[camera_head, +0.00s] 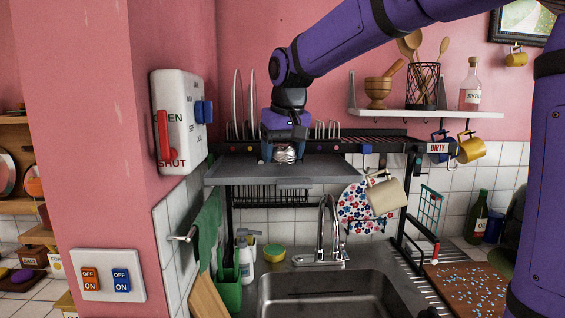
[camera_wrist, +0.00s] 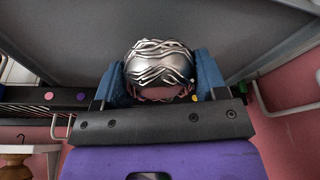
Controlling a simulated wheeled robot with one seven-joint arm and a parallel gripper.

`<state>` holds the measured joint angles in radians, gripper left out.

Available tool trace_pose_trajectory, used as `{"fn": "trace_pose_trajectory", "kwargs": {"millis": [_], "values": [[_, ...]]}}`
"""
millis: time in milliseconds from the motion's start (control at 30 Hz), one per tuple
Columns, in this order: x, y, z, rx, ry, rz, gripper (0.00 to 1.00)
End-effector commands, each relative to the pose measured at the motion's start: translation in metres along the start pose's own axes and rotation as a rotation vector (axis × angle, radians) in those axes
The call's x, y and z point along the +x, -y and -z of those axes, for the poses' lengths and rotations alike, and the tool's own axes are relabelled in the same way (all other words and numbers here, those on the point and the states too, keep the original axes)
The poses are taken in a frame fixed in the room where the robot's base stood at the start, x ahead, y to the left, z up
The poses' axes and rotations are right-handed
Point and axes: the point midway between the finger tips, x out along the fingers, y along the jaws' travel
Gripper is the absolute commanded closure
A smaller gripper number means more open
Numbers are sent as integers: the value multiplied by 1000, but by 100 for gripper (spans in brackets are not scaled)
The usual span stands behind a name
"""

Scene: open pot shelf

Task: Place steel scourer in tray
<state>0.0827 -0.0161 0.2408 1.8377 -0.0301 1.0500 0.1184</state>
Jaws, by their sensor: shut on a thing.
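The steel scourer (camera_head: 285,155) is a shiny, silvery ball of coiled metal. My gripper (camera_head: 282,153) is shut on it, over the grey tray (camera_head: 240,174) on the rack above the sink. In the wrist view the scourer (camera_wrist: 160,62) sits between the blue fingertips of my gripper (camera_wrist: 162,80), with the flat grey tray surface (camera_wrist: 225,25) beyond it. The scourer is low over the tray; I cannot tell whether it touches it. The tray shows nothing else on it in the head view.
Plates (camera_head: 238,105) stand upright in the rack behind the tray at left. A tan mug (camera_head: 385,196) and a flowered plate (camera_head: 360,208) hang below its right side. The wall box with a red lever (camera_head: 163,135) is left of the tray. The sink (camera_head: 330,295) is below.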

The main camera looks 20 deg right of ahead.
Motion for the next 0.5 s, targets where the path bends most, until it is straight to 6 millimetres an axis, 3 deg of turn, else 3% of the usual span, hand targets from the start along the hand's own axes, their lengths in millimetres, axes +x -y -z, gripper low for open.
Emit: {"fn": "trace_pose_trajectory", "kwargs": {"millis": [200,500], "values": [[25,0,-7,1,2,0,56],[26,0,-8,1,2,0,56]]}}
